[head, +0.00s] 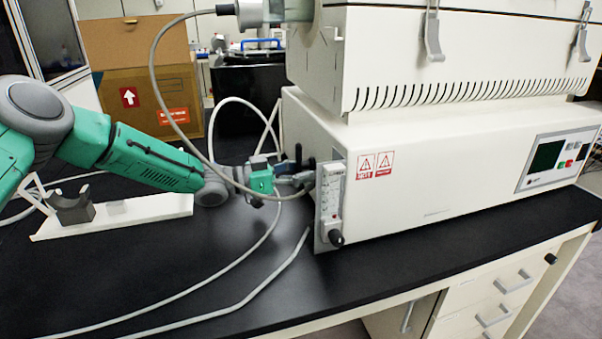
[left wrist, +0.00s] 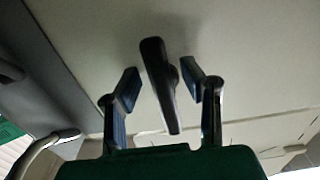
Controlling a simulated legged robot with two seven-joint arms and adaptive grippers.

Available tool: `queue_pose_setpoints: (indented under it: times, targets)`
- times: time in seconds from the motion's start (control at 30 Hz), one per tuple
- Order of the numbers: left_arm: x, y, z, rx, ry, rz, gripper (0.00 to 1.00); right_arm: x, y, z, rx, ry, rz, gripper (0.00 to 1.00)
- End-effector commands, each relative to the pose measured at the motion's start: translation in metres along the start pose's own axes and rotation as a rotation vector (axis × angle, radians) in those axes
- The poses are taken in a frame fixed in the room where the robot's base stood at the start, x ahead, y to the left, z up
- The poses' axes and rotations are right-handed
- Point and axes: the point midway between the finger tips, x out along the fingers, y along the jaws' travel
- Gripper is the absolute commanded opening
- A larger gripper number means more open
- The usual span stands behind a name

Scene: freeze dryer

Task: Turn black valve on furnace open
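The furnace (head: 440,160) is a large white unit on the black bench. The black valve (left wrist: 158,85) is a long dark handle on the furnace's pale side panel in the left wrist view. In the left wrist view, the left gripper's two fingers (left wrist: 162,82) are spread on either side of the handle, with a visible gap to each side. Whether the fingertips reach the handle in depth is unclear. My right gripper is in neither view.
A flowmeter panel (head: 330,200) with a black knob (head: 336,238) stands at the furnace's front left corner, close to my gripper. Grey cables and tubes (head: 215,262) loop around my arm and over the bench (head: 420,260). A cardboard box (head: 150,98) stands behind.

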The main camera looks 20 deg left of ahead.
Motion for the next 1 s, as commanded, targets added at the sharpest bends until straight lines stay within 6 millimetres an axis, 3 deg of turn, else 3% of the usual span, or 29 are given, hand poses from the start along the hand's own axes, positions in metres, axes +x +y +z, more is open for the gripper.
queue_pose_setpoints:
  times: [0.2,0.3,0.67,1.0]
  targets:
    - [-0.0026,-0.0019,0.0008,-0.001,0.002,-0.001,0.33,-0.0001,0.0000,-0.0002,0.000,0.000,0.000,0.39]
    - [-0.0027,-0.0020,0.0008,-0.001,0.002,-0.001,0.00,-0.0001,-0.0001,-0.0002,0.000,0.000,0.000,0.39]
    - [-0.0030,-0.0036,0.0011,0.022,0.000,-0.005,0.00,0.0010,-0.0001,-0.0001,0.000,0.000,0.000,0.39]
    - [-0.0020,-0.0057,0.0010,0.211,-0.001,-0.003,0.00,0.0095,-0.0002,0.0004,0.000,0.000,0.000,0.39]
